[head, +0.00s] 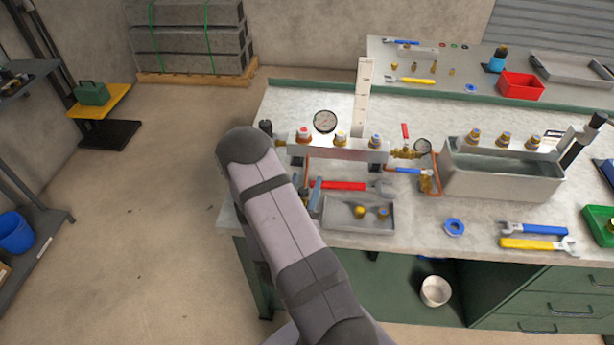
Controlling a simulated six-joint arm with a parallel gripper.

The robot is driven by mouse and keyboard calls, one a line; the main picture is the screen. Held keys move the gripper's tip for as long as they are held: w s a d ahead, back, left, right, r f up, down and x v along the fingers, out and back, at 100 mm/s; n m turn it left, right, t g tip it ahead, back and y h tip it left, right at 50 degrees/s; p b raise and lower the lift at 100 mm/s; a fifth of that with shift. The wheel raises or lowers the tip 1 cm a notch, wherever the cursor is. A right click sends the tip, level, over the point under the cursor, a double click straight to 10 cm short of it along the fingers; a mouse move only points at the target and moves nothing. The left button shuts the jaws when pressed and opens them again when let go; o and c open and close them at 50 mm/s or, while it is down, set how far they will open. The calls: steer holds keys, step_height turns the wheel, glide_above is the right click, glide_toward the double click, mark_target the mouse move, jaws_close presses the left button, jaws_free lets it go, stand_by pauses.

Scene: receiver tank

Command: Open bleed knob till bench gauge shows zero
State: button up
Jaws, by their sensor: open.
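My gripper (314,194) is partly hidden behind my arm, low in front of the block's left part. It is open, and I see nothing held in it.
A red wrench (343,185) lies just right of my gripper. A grey tray (358,214) with brass fittings is in front. A grey water tank (500,172) stands to the right. Blue (535,229) and yellow (535,243) wrenches lie on the clear front right area.

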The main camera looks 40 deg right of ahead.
steer(key=shift+x, duration=1)
jaws_close()
steer(key=c, duration=1.1)
jaws_free()
steer(key=shift+o, duration=0.2)
steer(key=shift+s+d+m+g+h+b, duration=0.1)
steer(key=shift+m+g+h+b, duration=0.2)
steer(key=shift+m+g+h, duration=0.5)
steer(key=shift+s+d+m+g+h+b, duration=0.1)
steer(key=shift+s+m+g+h+b, duration=0.1)
steer(key=shift+m+g, duration=0.3)
steer(key=shift+s+d+m+g+h+b, duration=0.15)
steer(key=shift+m+g, duration=0.15)
steer(key=shift+g, duration=0.4)
